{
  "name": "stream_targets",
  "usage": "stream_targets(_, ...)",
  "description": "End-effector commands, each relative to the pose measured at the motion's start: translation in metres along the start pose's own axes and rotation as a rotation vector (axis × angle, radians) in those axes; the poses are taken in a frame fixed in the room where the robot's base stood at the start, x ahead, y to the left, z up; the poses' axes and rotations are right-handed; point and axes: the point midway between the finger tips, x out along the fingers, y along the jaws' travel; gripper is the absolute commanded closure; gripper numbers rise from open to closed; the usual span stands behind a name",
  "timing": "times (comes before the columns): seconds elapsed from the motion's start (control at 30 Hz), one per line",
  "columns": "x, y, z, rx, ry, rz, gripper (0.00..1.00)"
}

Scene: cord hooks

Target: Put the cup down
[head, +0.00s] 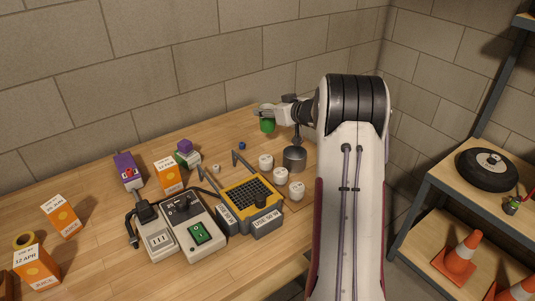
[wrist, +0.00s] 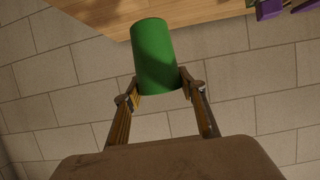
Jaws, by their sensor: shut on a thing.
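The cup (wrist: 154,58) is a plain green cylinder, seen between my gripper's fingertips in the wrist view. My gripper (wrist: 160,88) is shut on it, one finger on each side of its lower part in that picture. In the head view the green cup (head: 267,126) shows under my gripper (head: 263,114) at the back edge of the wooden table (head: 95,245), near the wall. I cannot tell whether the cup's base touches the table or hangs just above it.
A yellow-and-grey device (head: 252,201) and juice cartons (head: 168,176) are nearer. A brick wall (head: 165,60) rises behind.

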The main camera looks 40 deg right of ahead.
Motion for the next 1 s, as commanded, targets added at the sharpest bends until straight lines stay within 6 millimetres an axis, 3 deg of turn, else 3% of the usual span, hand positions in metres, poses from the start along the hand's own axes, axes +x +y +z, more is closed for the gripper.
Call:
stream_targets(0.37,0.002,-0.001,0.005,0.0,-0.001,-0.002,0.76)
stream_targets(0.8,0.021,-0.001,0.052,0.001,-0.001,-0.003,0.76)
stream_targets(1.0,0.024,-0.001,0.058,-0.001,0.0,-0.002,0.76)
